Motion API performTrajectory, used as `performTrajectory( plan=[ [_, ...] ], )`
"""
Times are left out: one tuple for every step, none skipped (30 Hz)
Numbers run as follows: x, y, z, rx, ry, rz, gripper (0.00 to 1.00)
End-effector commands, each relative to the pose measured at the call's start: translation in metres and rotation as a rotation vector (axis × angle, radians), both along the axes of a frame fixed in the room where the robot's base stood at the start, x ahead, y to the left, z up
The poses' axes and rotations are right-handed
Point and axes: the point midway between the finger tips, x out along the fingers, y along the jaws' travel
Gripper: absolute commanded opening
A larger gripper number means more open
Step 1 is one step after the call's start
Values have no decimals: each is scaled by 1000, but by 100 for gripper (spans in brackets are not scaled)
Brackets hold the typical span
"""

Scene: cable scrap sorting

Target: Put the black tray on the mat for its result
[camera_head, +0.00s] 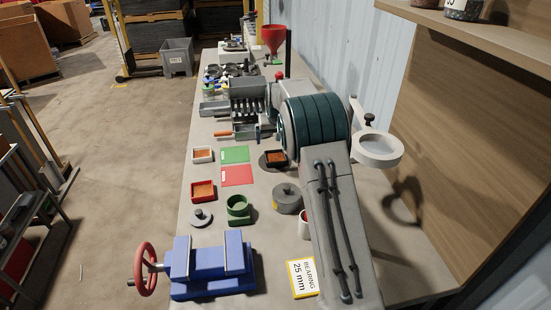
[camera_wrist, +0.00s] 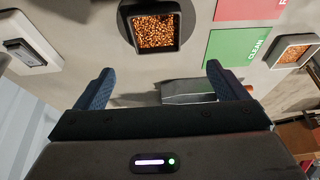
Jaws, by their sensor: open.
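The black tray (camera_head: 269,161) is a small square dish filled with copper-coloured granules. It sits on a dark round plate to the right of the mats; in the wrist view (camera_wrist: 135,37) it is at the top, beyond the fingertips. The green mat (camera_head: 235,155) lies left of it, marked CLEAN in the wrist view (camera_wrist: 232,47). The red mat (camera_head: 237,175) lies beside the green one; its lettering is cut off in the wrist view (camera_wrist: 250,8). Both mats look bare. My gripper (camera_wrist: 156,72) is open and empty, apart from the tray.
A white tray (camera_head: 202,162) and a red tray (camera_head: 203,198), both holding granules, stand left of the mats. A green cup (camera_head: 238,211), a lidded grey pot (camera_head: 287,203) and a blue vise (camera_head: 208,262) are nearer. A machine (camera_head: 248,90) stands behind. A ring-shaped fixture (camera_head: 392,150) is at the right.

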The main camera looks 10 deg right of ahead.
Motion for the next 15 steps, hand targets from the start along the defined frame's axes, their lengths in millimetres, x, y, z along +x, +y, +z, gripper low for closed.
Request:
performTrajectory(
  plan=[
    [4, 0, -9, -1, 3, 0, 93],
    [6, -1, -14, -1, 2, 0, 93],
    [8, -1, -21, -1, 2, 1, 93],
    [10, -1, -25, -1, 2, 1, 93],
    [12, -1, -29, -1, 2, 1, 93],
    [14, -1, -33, 0, 1, 1, 93],
    [15, -1, -35, 0, -1, 1, 93],
    [16, -1, -37, 0, -1, 1, 93],
    [17, -1, -40, 0, -1, 1, 93],
    [17, -1, -41, 0, -1, 1, 93],
    [17, -1, -42, 0, -1, 1, 93],
    [18, -1, -44, 0, -1, 1, 93],
    [18, -1, -46, 0, 0, 1, 93],
    [18, -1, -48, 0, 0, 0, 93],
    [19, -2, -53, 0, 1, 0, 93]
  ],
)
